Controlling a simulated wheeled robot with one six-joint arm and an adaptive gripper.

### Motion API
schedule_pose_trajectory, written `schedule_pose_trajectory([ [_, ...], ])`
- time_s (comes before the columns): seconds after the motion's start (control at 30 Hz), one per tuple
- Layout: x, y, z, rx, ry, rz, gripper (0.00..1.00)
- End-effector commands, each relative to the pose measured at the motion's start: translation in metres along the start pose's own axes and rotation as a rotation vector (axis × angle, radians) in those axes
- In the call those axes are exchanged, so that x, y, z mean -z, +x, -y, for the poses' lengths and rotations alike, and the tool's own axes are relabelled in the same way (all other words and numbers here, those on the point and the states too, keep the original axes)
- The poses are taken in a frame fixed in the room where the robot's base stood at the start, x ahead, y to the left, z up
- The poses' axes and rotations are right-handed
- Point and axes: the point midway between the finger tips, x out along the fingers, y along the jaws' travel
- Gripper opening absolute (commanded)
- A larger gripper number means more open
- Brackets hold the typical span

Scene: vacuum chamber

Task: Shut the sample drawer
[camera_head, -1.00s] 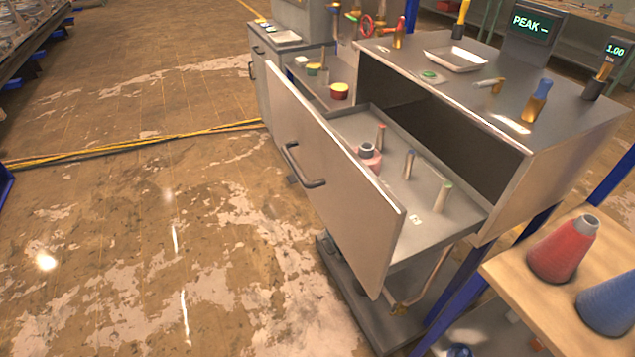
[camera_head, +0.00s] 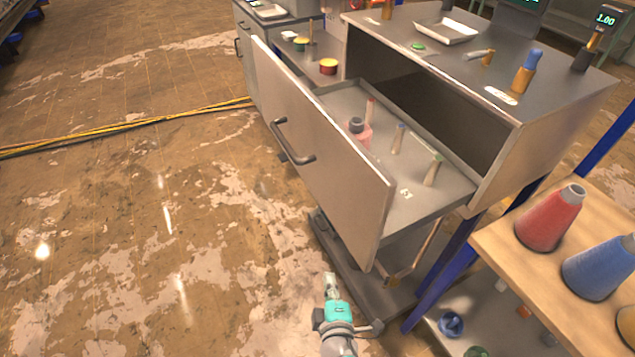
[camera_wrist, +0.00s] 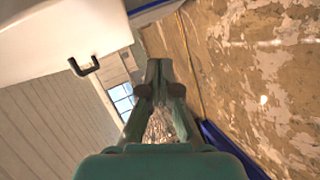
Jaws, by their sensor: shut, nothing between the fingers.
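The sample drawer (camera_head: 335,170) is pulled well out of its grey metal cabinet (camera_head: 540,130). Its tall front panel has a dark bar handle (camera_head: 290,143). Inside stand a pink bottle with a grey cap (camera_head: 359,133) and several small upright vials, with a small white tag on the drawer floor. My gripper (camera_head: 331,284) is shut and empty, low in front of the drawer and apart from it. In the wrist view my shut fingers (camera_wrist: 158,72) point past the pale drawer front (camera_wrist: 60,35), whose handle (camera_wrist: 84,66) shows at the left.
A wooden shelf (camera_head: 485,240) with a red cone (camera_head: 549,220) and a blue cone (camera_head: 600,268) stands at the right, beside a blue post. Open floor lies left of the drawer, crossed by a yellow cable (camera_head: 120,126).

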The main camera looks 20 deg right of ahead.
Motion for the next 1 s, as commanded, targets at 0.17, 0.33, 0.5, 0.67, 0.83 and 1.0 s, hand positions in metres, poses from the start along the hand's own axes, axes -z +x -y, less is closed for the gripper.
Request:
schedule_pose_trajectory([
  [0.17,0.046,0.026,-0.045,-0.127,-0.101,0.097,0.00],
  [0.33,0.087,0.033,-0.091,-0.240,-0.158,0.212,0.00],
  [0.5,0.115,0.028,-0.125,-0.317,-0.174,0.303,0.00],
  [0.67,0.125,0.024,-0.138,-0.345,-0.178,0.345,0.00],
  [0.83,0.122,0.033,-0.144,-0.348,-0.177,0.353,0.00],
  [1.0,0.113,0.057,-0.154,-0.348,-0.176,0.354,0.00],
])
